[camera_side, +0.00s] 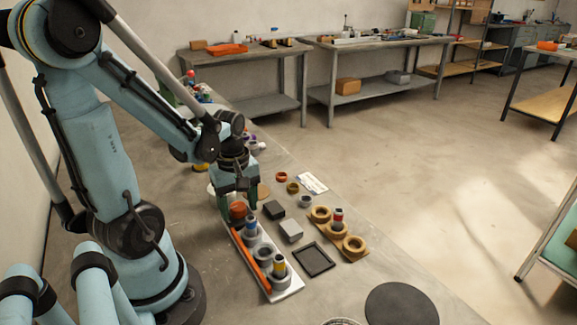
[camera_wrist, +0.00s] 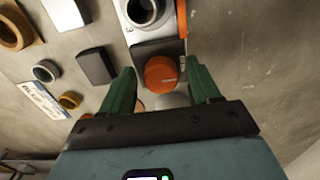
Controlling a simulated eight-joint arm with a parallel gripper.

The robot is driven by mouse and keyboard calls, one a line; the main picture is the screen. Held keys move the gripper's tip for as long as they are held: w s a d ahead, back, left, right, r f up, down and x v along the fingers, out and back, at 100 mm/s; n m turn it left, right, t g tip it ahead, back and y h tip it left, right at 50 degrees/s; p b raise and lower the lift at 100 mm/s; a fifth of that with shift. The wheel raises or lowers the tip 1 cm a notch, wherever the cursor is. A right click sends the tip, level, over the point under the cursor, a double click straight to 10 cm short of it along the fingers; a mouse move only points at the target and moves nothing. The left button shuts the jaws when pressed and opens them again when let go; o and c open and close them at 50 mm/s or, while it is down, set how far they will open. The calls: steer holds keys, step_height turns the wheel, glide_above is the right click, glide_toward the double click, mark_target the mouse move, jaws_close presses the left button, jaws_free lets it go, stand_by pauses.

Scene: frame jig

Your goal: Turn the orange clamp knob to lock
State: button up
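The orange clamp knob (camera_wrist: 161,73) is round with a dark mark on its top. It sits on a dark block at one end of the pale frame jig (camera_side: 288,290). In the side view the knob (camera_side: 238,211) shows just under my gripper (camera_side: 239,204). In the wrist view the two green fingers of my gripper (camera_wrist: 161,78) are apart, one on each side of the knob, with gaps visible. My gripper is open and holds nothing. I cannot tell whether the fingertips are down at the knob's height.
The jig also carries an orange bar (camera_side: 250,258) and grey round holders, one with a blue part (camera_side: 251,227) and one with a yellow part (camera_side: 279,265). Right of it lie grey blocks (camera_side: 291,231), a black tray (camera_side: 314,259) and a wooden ring holder (camera_side: 354,246).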

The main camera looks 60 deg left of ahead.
steer(key=c, duration=0.9)
steer(key=shift+c, duration=0.2)
steer(key=shift+m, duration=0.3)
steer(key=m, duration=0.3)
steer(key=shift+m, duration=0.3)
steer(key=m, duration=0.4)
steer(key=shift+s+m, duration=0.1)
steer(key=shift+m, duration=0.2)
steer(key=m, duration=0.4)
steer(key=shift+a, duration=0.1)
steer(key=shift+m, duration=2.5)
steer(key=o, duration=1.1)
steer(key=shift+c, duration=0.2)
